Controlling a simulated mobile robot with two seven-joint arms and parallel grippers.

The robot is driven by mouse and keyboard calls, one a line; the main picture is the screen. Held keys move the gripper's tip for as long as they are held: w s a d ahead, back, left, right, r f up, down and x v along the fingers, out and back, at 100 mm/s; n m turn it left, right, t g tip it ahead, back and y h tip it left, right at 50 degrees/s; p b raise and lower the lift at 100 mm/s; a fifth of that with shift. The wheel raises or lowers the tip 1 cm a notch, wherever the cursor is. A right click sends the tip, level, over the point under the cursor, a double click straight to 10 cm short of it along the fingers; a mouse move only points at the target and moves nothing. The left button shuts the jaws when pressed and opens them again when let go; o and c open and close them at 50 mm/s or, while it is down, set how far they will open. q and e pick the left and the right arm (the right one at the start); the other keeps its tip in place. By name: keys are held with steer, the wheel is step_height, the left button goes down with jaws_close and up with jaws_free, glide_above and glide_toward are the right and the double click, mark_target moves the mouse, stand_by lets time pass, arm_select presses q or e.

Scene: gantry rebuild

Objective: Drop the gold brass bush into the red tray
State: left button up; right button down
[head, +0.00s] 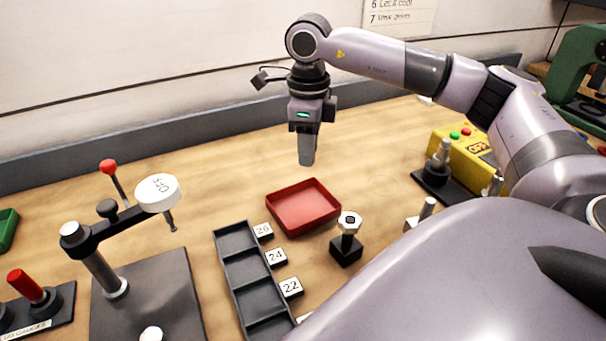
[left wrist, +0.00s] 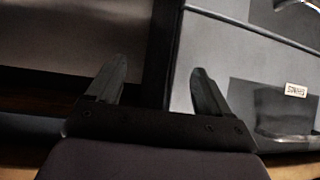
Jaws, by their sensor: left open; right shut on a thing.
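The red tray (head: 303,207) is a shallow square tray on the wooden bench near the middle of the head view; no content shows in it. My right gripper (head: 307,162) points down above the tray's back edge, clear of it. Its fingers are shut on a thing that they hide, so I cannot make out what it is. No gold brass bush can be made out anywhere in view. My left gripper (left wrist: 157,85) shows in the left wrist view, open with nothing between its fingers; it is not in the head view.
A dark compartment rack (head: 248,270) with number cards stands left of the tray. A black block with a nut-topped post (head: 346,248) is close at its right. A lever press (head: 120,225) is at left; a yellow button box (head: 462,150) is at right. The bench behind the tray is clear.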

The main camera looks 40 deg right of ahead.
step_height(320, 180, down, 4)
steer(key=b, duration=0.2)
steer(key=shift+w+f+b, duration=0.1)
steer(key=shift+f+b, duration=0.1)
steer(key=shift+b, duration=0.1)
steer(key=c, duration=0.8)
jaws_free()
step_height(320, 180, up, 7)
steer(key=shift+r, duration=0.1)
